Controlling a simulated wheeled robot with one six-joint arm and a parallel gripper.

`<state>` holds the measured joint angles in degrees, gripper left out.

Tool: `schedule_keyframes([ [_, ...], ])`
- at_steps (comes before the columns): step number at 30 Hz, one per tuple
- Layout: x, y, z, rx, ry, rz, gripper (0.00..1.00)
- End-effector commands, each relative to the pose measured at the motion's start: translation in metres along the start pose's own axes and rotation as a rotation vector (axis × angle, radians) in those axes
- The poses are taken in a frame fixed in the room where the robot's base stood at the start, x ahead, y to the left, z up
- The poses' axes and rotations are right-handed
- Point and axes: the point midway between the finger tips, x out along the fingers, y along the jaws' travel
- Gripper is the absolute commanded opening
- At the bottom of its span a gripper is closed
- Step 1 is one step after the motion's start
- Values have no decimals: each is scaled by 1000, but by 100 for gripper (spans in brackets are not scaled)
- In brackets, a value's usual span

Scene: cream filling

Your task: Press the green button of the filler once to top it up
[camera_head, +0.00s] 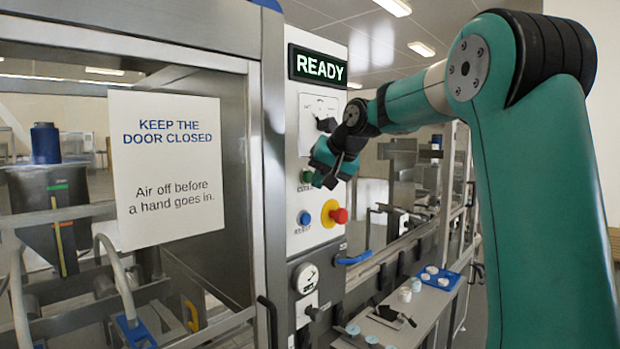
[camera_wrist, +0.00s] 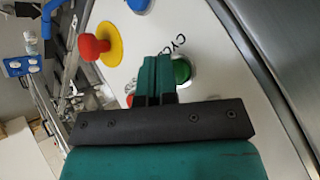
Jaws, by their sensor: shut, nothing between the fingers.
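The filler's green button (camera_head: 307,176) is on the white control panel (camera_head: 302,240), and it also shows in the wrist view (camera_wrist: 181,70), set in a pale ring. My gripper (camera_head: 321,168) is at the panel in front of the button's right side. In the wrist view my gripper's teal fingers (camera_wrist: 156,72) are together with nothing between them, just left of the green button and partly over its ring. I cannot tell whether the fingertips touch the panel or button. The filler's display (camera_head: 318,67) reads READY.
A blue button (camera_head: 304,218) and a red emergency stop (camera_head: 339,215) on a yellow disc sit below the green button. A dark selector knob (camera_head: 326,124) is above. A door sign (camera_head: 167,165) reads "Keep the door closed". A blue tray (camera_head: 452,284) lies on the bench at right.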

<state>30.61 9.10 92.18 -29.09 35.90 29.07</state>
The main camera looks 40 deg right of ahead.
Motion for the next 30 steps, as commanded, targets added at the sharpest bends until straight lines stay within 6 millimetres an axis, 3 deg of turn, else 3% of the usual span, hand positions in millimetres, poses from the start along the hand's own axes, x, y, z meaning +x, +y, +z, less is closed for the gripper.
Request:
schedule_keyframes([
  [30, 7, -5, -5, 1, 0, 1, 0],
])
